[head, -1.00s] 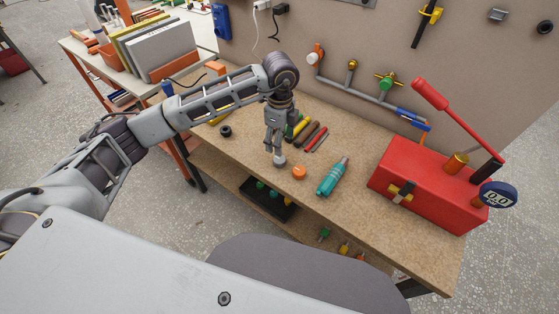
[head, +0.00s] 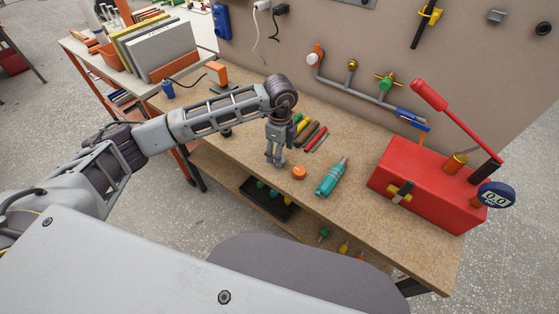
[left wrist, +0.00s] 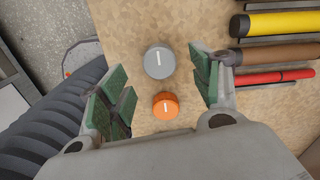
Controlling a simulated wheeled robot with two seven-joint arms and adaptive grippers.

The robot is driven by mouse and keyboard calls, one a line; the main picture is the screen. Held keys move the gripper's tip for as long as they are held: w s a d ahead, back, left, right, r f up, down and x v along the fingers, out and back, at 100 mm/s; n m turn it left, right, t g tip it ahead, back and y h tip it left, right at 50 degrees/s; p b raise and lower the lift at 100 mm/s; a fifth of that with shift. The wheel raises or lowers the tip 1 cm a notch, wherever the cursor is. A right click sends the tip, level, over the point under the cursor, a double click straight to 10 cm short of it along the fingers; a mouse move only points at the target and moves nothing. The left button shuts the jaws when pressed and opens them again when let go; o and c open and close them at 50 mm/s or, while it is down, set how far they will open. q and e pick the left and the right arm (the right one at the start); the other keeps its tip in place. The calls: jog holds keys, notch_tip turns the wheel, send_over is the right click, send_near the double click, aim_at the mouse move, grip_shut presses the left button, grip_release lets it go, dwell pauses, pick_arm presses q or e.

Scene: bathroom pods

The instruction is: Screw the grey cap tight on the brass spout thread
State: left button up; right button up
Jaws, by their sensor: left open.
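The grey cap (left wrist: 159,62) is a round disc with a white mark, lying on the workbench between my spread left fingers in the left wrist view. In the head view my gripper hides it. My left gripper (head: 275,164) is open and points down low over the bench; it also shows in the left wrist view (left wrist: 160,88). Neither pad touches the cap there. On the wall pipe, a brass outlet (head: 352,65) stands between a white-and-orange end and a green-capped brass fitting (head: 386,82); which one is the spout thread is too small to tell. My right gripper is out of view.
An orange cap (head: 299,172) lies close beside the grey one. A teal bottle-shaped tool (head: 332,177) and several coloured rods (head: 308,131) lie nearby. A red pump box (head: 420,180) with lever and gauge fills the right of the bench. The bench front is clear.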

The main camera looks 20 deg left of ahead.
pick_arm(q)
jog(key=shift+f, duration=1.95)
jog(key=shift+c, duration=0.5)
jog(key=c, duration=0.9)
